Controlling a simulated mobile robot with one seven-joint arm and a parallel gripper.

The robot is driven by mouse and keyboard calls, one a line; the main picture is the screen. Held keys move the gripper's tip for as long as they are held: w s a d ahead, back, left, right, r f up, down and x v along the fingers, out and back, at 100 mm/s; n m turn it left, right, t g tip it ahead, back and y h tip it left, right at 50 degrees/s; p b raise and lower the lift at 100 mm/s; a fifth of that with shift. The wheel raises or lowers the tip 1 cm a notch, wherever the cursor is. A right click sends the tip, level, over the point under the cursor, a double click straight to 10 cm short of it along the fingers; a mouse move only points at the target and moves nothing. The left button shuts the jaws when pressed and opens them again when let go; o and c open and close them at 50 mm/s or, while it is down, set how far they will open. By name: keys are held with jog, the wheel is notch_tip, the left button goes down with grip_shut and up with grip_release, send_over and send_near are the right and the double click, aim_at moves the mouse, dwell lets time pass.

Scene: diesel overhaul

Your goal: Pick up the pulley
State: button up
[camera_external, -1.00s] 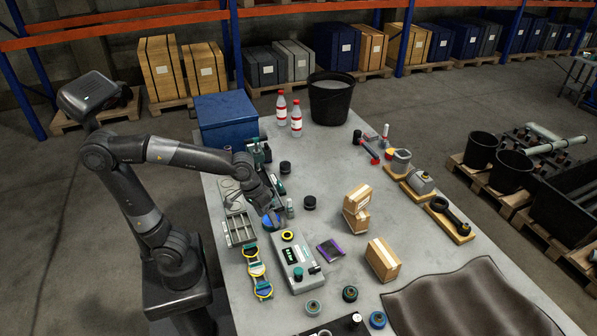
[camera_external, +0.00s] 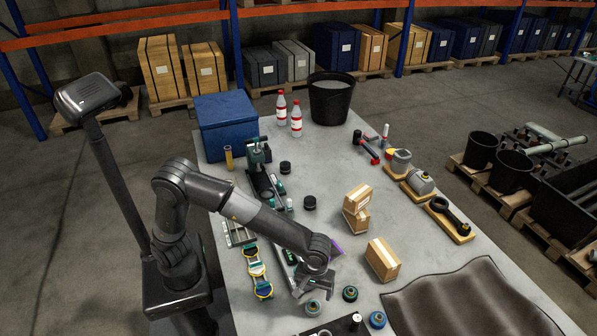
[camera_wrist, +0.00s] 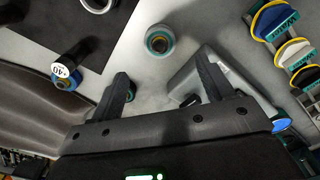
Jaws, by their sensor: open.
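Three small round wheel-like parts stand near the table's front edge; I cannot tell for certain which is the pulley. The grey-teal one (camera_external: 313,307) has a round centre and also shows in the wrist view (camera_wrist: 160,40), just beyond my fingertips. The dark green one (camera_external: 350,293) is to its right, and in the wrist view my left finger mostly hides it. The blue one (camera_external: 377,319) is farther right, partly behind a black cylinder in the wrist view (camera_wrist: 66,84). My gripper (camera_external: 314,293) is open and empty, pointing down; its fingers (camera_wrist: 162,70) are spread apart.
A grey device (camera_external: 282,252) lies under my forearm, with yellow-rimmed parts (camera_external: 262,288) left of it. A cardboard box (camera_external: 383,259) stands right of my gripper. A dark mat (camera_external: 470,305) covers the front right. A black plate (camera_external: 345,326) lies at the front edge.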

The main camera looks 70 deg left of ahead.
aim_at(313, 304)
notch_tip(313, 304, down, 10)
jog(key=shift+r, duration=0.1)
dwell(0.4)
jog(key=shift+c, duration=0.5)
jog(key=c, duration=1.2)
